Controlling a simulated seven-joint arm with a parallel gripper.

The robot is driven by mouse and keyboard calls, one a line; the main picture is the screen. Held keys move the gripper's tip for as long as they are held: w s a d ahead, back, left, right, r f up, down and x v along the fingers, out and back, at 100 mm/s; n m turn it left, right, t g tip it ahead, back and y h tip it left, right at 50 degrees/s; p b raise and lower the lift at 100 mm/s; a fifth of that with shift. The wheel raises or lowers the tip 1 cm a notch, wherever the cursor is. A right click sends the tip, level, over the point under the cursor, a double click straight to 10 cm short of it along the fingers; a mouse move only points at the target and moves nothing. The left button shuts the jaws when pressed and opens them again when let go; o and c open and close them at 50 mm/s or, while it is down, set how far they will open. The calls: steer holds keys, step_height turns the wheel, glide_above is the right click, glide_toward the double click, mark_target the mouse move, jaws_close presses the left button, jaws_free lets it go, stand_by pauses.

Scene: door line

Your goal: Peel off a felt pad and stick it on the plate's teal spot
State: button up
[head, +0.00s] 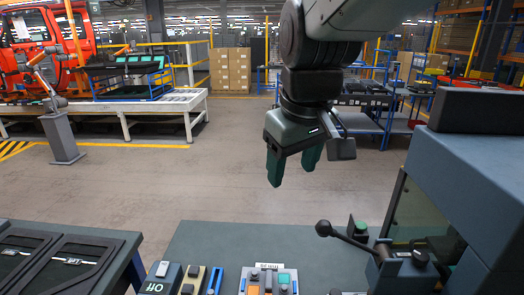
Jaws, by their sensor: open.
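My gripper (293,172) hangs in the upper middle of the head view, fingers pointing down. It is open and empty, high above the far edge of the grey-green bench (210,245). No felt pad can be made out clearly.
A lever with a black ball knob (323,228) and a green button (361,227) stand right, beside a large dark machine (470,165). Small blocks (190,279) and a blue strip (215,281) lie bottom left-centre. Black panels (65,258) lie far left. The bench middle is clear.

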steer(key=w+a+f+n+g, duration=0.1)
steer(key=w+a+f+n, duration=0.2)
steer(key=w+a+f, duration=0.25)
steer(key=n+g, duration=0.3)
steer(key=n, duration=0.5)
glide_above(194, 269)
step_height(194, 269, down, 24)
steer(key=shift+h, duration=0.4)
step_height(194, 269, down, 10)
steer(key=shift+f, duration=0.25)
jaws_close()
steer(key=shift+r, duration=0.25)
steer(key=shift+r, duration=2.95)
